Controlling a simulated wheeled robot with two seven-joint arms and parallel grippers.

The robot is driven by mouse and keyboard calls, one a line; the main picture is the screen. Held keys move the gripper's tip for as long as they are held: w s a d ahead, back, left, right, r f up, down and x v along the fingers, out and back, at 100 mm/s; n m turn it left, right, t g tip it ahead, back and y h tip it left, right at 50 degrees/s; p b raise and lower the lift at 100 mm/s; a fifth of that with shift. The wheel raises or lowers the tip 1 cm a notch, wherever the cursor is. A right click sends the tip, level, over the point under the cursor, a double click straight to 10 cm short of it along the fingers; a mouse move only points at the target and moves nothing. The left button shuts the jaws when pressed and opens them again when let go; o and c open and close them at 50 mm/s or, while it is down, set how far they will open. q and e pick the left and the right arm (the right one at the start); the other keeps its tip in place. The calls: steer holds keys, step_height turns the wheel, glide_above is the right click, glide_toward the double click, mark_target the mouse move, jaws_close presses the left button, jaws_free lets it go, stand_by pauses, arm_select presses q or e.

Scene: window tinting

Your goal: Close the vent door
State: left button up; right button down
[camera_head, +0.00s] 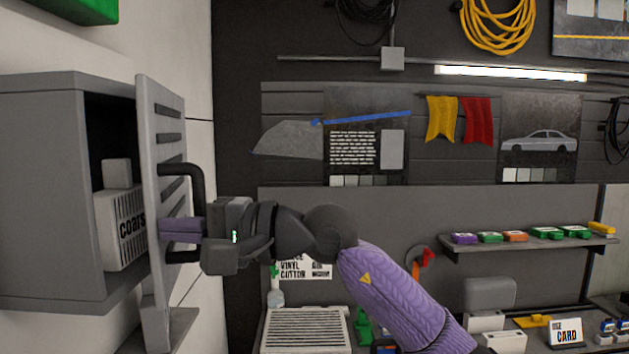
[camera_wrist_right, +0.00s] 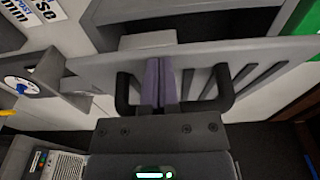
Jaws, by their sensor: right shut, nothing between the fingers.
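The vent door (camera_head: 150,120) is a grey slatted panel standing open at an angle on the grey vent box (camera_head: 50,150) at the left. Its black handle (camera_head: 195,177) faces right; it also shows in the wrist view (camera_wrist_right: 224,88). My right gripper (camera_head: 181,229) has purple fingers, shut and empty. The fingers (camera_wrist_right: 158,84) lie between the handle's two ends, their tips at the door face; whether they touch it I cannot tell. The handle's middle is hidden by the gripper. My left gripper is not in view.
A slatted white unit (camera_head: 305,331) and a spray bottle (camera_head: 275,294) stand below my arm. A shelf (camera_head: 530,243) with small coloured boxes is at the right.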

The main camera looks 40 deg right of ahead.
steer(key=shift+w+a, duration=0.35)
steer(key=shift+a, duration=0.4)
stand_by(1.2)
